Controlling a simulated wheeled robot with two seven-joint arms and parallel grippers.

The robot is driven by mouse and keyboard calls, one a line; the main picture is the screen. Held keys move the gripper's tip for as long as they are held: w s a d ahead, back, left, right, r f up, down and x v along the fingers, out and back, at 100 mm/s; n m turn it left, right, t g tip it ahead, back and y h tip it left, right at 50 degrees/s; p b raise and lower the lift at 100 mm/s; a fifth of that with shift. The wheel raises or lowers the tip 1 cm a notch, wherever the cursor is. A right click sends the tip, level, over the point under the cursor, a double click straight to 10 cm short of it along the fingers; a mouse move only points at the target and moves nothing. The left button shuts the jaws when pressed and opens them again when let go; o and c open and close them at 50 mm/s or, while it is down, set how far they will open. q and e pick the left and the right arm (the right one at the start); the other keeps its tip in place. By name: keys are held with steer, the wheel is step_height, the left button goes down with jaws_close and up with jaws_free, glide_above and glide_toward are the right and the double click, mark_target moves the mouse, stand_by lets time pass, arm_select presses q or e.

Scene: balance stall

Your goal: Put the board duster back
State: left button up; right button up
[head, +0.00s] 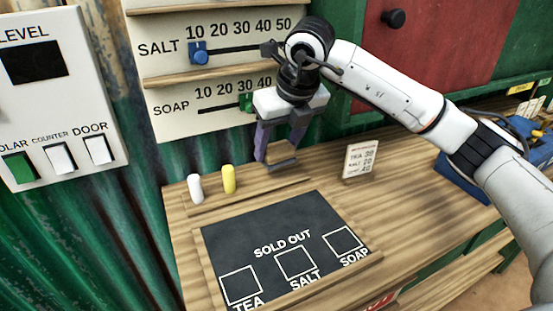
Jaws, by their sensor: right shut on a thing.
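My right gripper (281,155) comes down from above with its purple fingers shut on a small grey block, which looks like the board duster (283,164). The fingers partly hide it. It is at the right end of the wooden chalk ledge (255,191), behind the blackboard (236,233). I cannot tell whether the duster touches the ledge or hangs just above it. My left gripper is not in view.
A white chalk (195,188) and a yellow chalk (229,179) stand on the ledge, left of my gripper. A small price card (360,161) stands to the right. Slider panels (172,75) rise behind. The counter right of the blackboard is clear.

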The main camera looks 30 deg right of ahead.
mark_target(284, 148)
step_height(284, 148, down, 2)
steer(key=shift+s+f, duration=0.1)
steer(key=x, duration=0.2)
steer(key=shift+d+f, duration=0.1)
steer(key=shift+f, duration=0.25)
steer(key=shift+s+f, duration=0.15)
steer(key=shift+f, duration=0.2)
steer(key=o, duration=1)
steer(key=shift+f, duration=0.1)
steer(key=v, duration=1)
steer(key=shift+d+r, duration=0.25)
